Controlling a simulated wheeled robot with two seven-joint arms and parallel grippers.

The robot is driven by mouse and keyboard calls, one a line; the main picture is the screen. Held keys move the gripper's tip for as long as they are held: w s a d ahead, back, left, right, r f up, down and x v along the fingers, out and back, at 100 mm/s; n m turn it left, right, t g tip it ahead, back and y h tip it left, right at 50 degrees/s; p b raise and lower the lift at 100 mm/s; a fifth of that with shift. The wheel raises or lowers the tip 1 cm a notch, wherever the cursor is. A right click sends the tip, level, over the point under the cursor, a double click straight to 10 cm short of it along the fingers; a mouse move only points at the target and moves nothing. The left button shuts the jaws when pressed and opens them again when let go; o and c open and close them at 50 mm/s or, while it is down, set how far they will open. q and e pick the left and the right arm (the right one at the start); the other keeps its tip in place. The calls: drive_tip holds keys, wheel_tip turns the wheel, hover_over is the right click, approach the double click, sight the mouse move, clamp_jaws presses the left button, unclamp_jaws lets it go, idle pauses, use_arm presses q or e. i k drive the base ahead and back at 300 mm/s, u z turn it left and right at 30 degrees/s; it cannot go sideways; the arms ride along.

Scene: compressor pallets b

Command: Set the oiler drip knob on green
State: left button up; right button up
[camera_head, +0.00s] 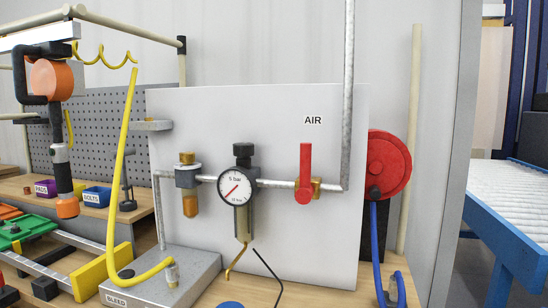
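The oiler (189,178) is mounted on the white panel, left of the gauge, with a grey body and an amber bowl (190,206) below. A brass drip knob (187,157) sits on top of it. The picture is too small to show a green mark or where the knob points. Neither of my grippers is visible in the head view.
A pressure gauge (235,188) with a black knob (243,149) stands right of the oiler. A red valve lever (306,170) points up under the AIR label. A grey BLEED box (160,283) with a yellow hose stands below. An orange-black tool (64,178) hangs at left.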

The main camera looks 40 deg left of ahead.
sight(186, 158)
drive_tip(key=z, duration=2.05)
drive_tip(key=k, duration=1.65)
drive_tip(key=u, duration=1.9)
